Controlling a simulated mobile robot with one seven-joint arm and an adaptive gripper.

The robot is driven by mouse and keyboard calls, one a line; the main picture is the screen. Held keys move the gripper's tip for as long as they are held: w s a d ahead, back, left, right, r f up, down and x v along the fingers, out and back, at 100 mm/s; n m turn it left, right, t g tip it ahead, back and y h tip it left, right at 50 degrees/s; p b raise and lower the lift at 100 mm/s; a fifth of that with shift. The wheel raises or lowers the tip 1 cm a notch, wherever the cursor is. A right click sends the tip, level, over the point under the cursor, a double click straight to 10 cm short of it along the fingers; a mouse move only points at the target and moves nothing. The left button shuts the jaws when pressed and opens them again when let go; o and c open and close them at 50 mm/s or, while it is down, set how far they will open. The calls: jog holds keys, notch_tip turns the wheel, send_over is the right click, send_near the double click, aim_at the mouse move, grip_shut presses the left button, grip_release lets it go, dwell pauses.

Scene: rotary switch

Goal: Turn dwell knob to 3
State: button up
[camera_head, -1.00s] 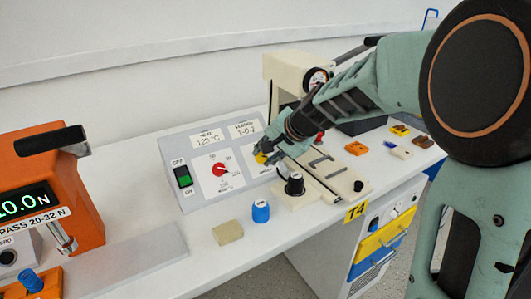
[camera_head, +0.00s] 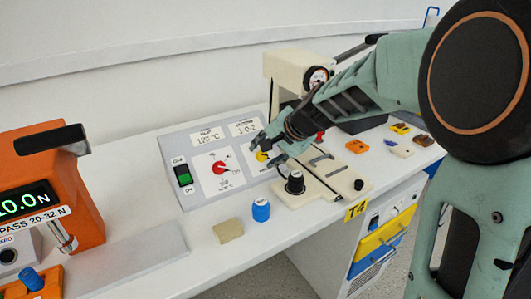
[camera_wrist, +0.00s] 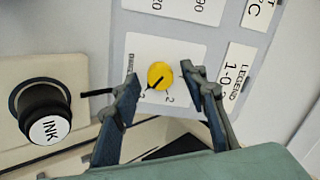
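The yellow dwell knob (camera_wrist: 160,75) sits on a white label plate of the grey control panel. In the wrist view a dark mark on it points to the lower left; the nearby numbers are only partly legible, with a 2 below the knob. My gripper (camera_wrist: 161,77) is open, one finger on each side of the knob, with visible gaps. In the head view my gripper (camera_head: 267,149) is at the panel's right part, and the knob (camera_head: 262,156) shows partly between its fingers.
The panel (camera_head: 180,150) also carries a red knob (camera_head: 219,168) and a green switch (camera_head: 184,174). A black INK knob (camera_head: 295,182) stands on the cream fixture close to my gripper. A blue cap (camera_head: 261,211) and a beige block (camera_head: 228,231) lie in front.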

jog(key=v, duration=1.2)
jog(key=shift+r, duration=0.1)
